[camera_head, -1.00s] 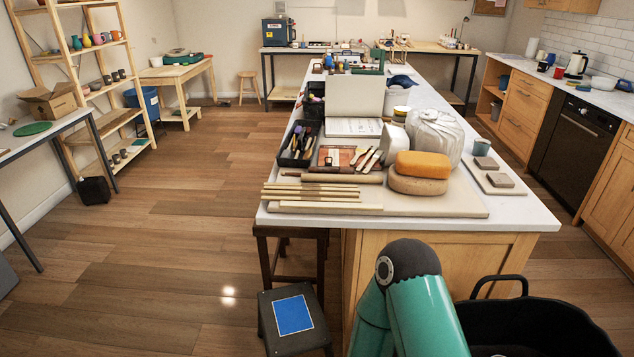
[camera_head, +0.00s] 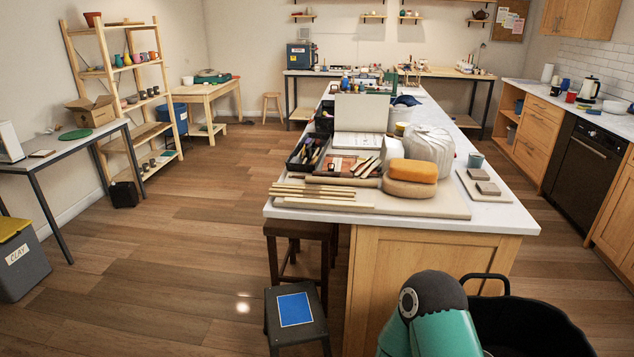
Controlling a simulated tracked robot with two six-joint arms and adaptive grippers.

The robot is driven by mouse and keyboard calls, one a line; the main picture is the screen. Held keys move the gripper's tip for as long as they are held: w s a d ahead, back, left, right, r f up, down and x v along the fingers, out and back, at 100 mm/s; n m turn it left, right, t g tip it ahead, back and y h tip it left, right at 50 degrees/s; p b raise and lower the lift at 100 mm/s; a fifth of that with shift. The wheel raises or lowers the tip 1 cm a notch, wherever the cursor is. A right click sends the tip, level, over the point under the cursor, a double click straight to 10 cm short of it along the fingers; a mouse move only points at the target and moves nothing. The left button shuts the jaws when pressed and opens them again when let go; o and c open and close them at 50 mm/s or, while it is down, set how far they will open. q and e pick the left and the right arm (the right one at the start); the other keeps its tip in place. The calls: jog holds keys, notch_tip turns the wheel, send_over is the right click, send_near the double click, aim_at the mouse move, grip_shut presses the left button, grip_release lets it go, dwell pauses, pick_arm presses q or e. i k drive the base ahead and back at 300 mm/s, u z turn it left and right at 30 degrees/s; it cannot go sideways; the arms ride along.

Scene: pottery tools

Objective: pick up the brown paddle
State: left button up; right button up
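I cannot clearly make out a brown paddle. Several small wooden tools (camera_head: 367,167) lie side by side near the front of the long white-topped island (camera_head: 505,218), beside a reddish-brown flat piece (camera_head: 336,165). Any of these is too small to name surely as the paddle. A brown rolling pin (camera_head: 343,181) lies just in front of them. Neither of my grippers is in view. Only a green and black link of one of my arms shows at the bottom right, in front of the island's end.
A dark tool tray (camera_head: 308,153), pale wooden sticks (camera_head: 312,193) and orange and tan sponges (camera_head: 411,178) crowd the near island top. A dark stool (camera_head: 296,310) and a black tub (camera_head: 530,322) stand by its near end. The floor to the left is open.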

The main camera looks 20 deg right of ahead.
aim_at(320, 173)
jog(key=z, duration=0.15)
jog(key=i, duration=0.9)
jog(key=u, duration=0.05)
